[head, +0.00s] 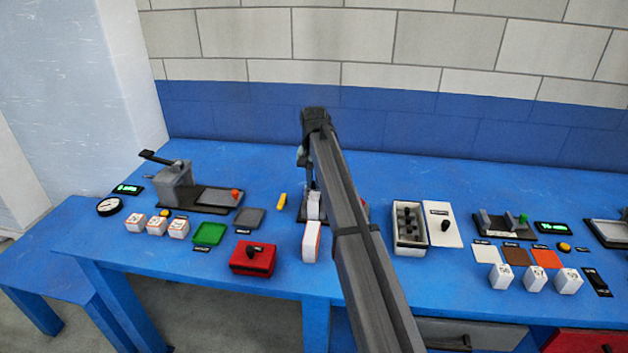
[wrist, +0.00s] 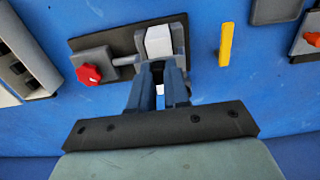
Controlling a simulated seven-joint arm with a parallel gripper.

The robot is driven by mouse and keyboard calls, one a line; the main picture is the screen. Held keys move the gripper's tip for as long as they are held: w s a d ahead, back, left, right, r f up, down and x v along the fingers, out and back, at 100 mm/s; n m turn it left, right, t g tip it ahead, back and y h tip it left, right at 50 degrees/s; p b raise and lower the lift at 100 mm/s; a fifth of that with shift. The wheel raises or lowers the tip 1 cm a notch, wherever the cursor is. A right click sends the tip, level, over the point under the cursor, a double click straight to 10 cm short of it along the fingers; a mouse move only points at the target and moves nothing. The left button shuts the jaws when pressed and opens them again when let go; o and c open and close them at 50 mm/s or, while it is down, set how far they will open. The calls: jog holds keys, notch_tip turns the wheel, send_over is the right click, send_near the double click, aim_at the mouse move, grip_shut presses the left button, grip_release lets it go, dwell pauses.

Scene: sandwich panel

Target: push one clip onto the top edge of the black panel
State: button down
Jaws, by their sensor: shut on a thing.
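My gripper (wrist: 158,72) points down at a holder on the blue table, its fingers close together. It is shut on a small dark piece at its fingertips that looks like a clip, mostly hidden by the fingers. Just beyond the fingertips a white block (wrist: 158,42) sits in the holder, which has a dark base plate (wrist: 108,42) and a red knob (wrist: 88,74). I cannot clearly make out the black panel or whether the held piece touches it. In the head view my arm covers the fingertips and most of the holder.
A white-walled tray (head: 398,238) with several black pieces stands right of the arm, beside a white plate (head: 444,232) with a black part on it. A yellow piece (wrist: 226,44) lies right of the holder. A red box (head: 252,262) and an orange-and-white box (head: 312,244) stand near the front edge.

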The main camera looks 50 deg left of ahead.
aim_at(314, 183)
jog(key=shift+f, duration=1.5)
dwell(1.5)
jog(key=c, duration=1)
grip_release()
jog(key=shift+o, duration=0.3)
jog(key=shift+o, duration=1.2)
jog(key=shift+r, duration=0.15)
jog(key=shift+r, duration=3.65)
jog(key=shift+w, duration=0.1)
